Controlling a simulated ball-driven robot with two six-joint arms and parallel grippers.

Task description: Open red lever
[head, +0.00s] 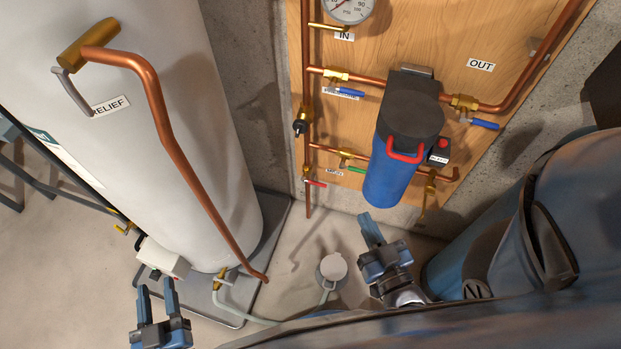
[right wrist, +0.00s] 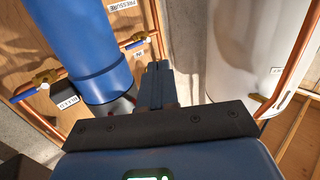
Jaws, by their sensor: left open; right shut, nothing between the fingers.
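A small red lever (head: 316,184) is on a valve low on the vertical copper pipe (head: 309,110) in the head view. It points right, across the pipe and tilted slightly down. I cannot make it out clearly in the right wrist view. My right gripper (head: 371,222) is shut and empty, below and right of the lever in the picture and apart from it. Its fingers also show in the right wrist view (right wrist: 157,82). My left gripper (head: 157,289) is open and empty at the lower left, in front of the tank base, far from the lever.
A blue filter housing (head: 385,180) with a red handle (head: 405,152) hangs right of the lever. A green-handled valve (head: 352,168) and blue-handled valves (head: 349,92) are on nearby pipes. A white tank (head: 190,120) with a bent copper pipe stands left. A grey-lidded floor drain (head: 333,267) is below.

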